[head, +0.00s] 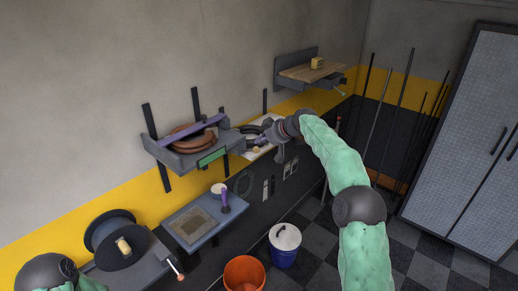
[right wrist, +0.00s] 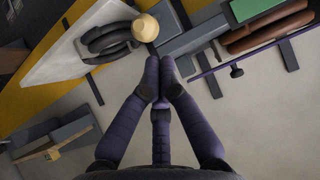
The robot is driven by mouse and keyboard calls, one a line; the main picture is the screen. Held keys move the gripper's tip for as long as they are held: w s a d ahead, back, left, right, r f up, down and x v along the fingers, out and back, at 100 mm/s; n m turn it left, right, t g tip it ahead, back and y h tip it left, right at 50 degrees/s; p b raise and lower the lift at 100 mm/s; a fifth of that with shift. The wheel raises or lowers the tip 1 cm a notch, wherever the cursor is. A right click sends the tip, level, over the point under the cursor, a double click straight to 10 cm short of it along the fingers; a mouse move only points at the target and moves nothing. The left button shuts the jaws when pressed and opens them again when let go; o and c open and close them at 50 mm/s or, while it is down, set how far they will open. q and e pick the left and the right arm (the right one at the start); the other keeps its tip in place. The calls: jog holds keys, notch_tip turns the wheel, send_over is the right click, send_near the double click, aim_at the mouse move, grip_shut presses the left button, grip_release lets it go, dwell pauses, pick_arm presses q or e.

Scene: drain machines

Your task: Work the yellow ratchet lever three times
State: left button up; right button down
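A pale yellow round knob (right wrist: 145,27) lies just beyond my right fingertips in the right wrist view; it also shows in the head view (head: 256,150). I cannot tell for sure whether it belongs to the ratchet lever; no clearly yellow lever arm shows. My right gripper (right wrist: 160,68) has its fingertips together with nothing visible between them. In the head view my right gripper (head: 262,137) reaches left over the white panel (head: 262,150) at the wall. My left arm shows only at the lower left corner; its gripper is out of view.
Dark loops (right wrist: 105,42) lie on the white panel beside the knob. A grey shelf (head: 175,157) with brown coils and a purple bar is left of my right gripper. A wooden-topped shelf (head: 300,73) is behind. Orange (head: 243,274) and blue (head: 284,257) buckets stand below.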

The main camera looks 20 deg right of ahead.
notch_tip(320, 180, up, 5)
jog(key=p, duration=0.4)
jog(key=shift+r, duration=0.15)
